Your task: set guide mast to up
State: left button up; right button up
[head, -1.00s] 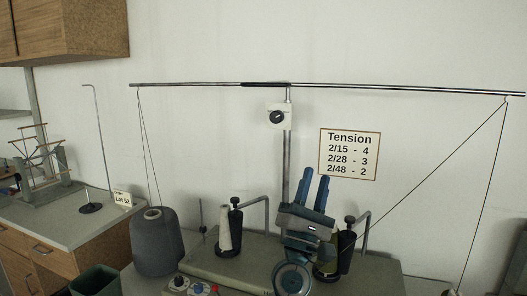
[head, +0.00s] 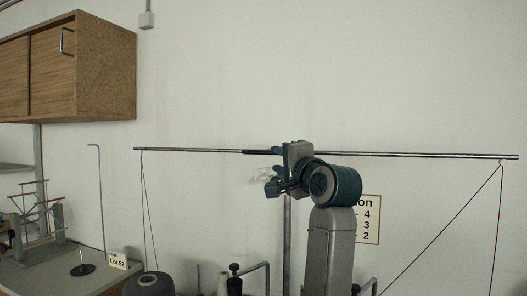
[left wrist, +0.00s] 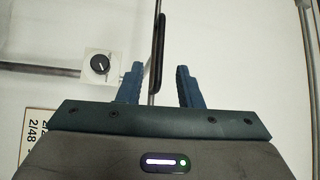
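The guide mast is a thin upright post (head: 287,225) with a long, nearly level bar (head: 420,155) across its top and a dark sleeve (head: 258,152) near the middle. In the left wrist view the sleeve (left wrist: 158,55) and bar run between my left gripper's fingers (left wrist: 160,84). The fingers are open, apart on either side of the bar. In the head view my left gripper (head: 277,153) is at the bar by the post top and hides part of both. Whether a finger touches is unclear. My right gripper is out of view.
A dial on a white plate (left wrist: 99,64) sits close beside the left finger in the wrist view. Threads hang from both bar ends. A tension sign (head: 370,220) is partly behind my arm. A wooden cabinet (head: 105,65) hangs upper left; cones stand below.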

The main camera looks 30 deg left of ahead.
aim_at(264, 154)
pick_arm(q)
jog(key=p+x, duration=0.3)
jog(key=x, duration=0.5)
jog(key=shift+s+r, duration=0.1)
jog(key=shift+s, duration=0.05)
jog(key=shift+w+a+p, duration=0.3)
jog(key=shift+w+a, duration=0.1)
jog(key=shift+a, duration=0.1)
grip_shut()
